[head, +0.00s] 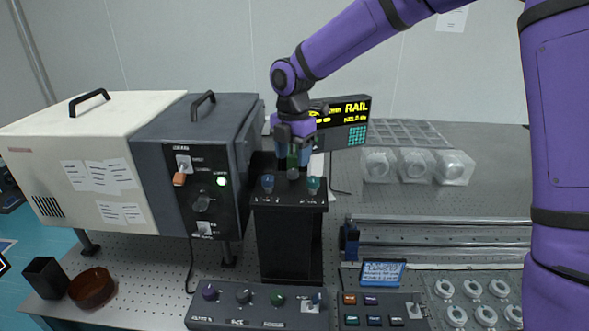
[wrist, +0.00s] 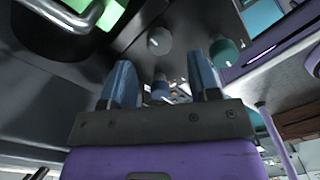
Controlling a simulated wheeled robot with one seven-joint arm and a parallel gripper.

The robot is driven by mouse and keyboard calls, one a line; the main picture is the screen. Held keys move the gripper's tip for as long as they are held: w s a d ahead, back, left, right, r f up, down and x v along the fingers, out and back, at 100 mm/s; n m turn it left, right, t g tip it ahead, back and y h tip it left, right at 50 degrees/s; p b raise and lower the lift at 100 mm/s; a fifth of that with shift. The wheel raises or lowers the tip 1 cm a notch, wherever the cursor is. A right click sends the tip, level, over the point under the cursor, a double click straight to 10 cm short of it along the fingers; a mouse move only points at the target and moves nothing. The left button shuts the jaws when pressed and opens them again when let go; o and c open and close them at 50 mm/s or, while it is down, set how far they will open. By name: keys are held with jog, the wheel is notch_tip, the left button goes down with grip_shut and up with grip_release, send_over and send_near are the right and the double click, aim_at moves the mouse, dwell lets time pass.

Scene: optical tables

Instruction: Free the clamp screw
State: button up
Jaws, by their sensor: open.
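My gripper (head: 292,158) points down over a black pedestal (head: 290,240). Its two blue fingers (wrist: 163,85) are apart and nothing is gripped between them. On the pedestal top stand a blue knob (head: 267,183) at the left and a teal knob (head: 313,185) at the right. A grey knob (head: 293,173) is just below the fingertips. In the wrist view the grey knob (wrist: 158,40) and teal knob (wrist: 225,52) lie beyond the fingers, and the blue knob (wrist: 160,90) shows between them. I cannot tell which part is the clamp screw.
A dark instrument box (head: 205,140) with a green light stands left of the pedestal. A display (head: 345,120) reading RAIL stands behind. A metal rail (head: 440,232) with a dark blue block (head: 349,242) lies right. A knob panel (head: 255,307) lies in front.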

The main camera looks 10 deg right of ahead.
aim_at(292, 171)
jog(key=shift+f, duration=2.25)
jog(key=shift+a, duration=0.1)
jog(key=c, duration=0.9)
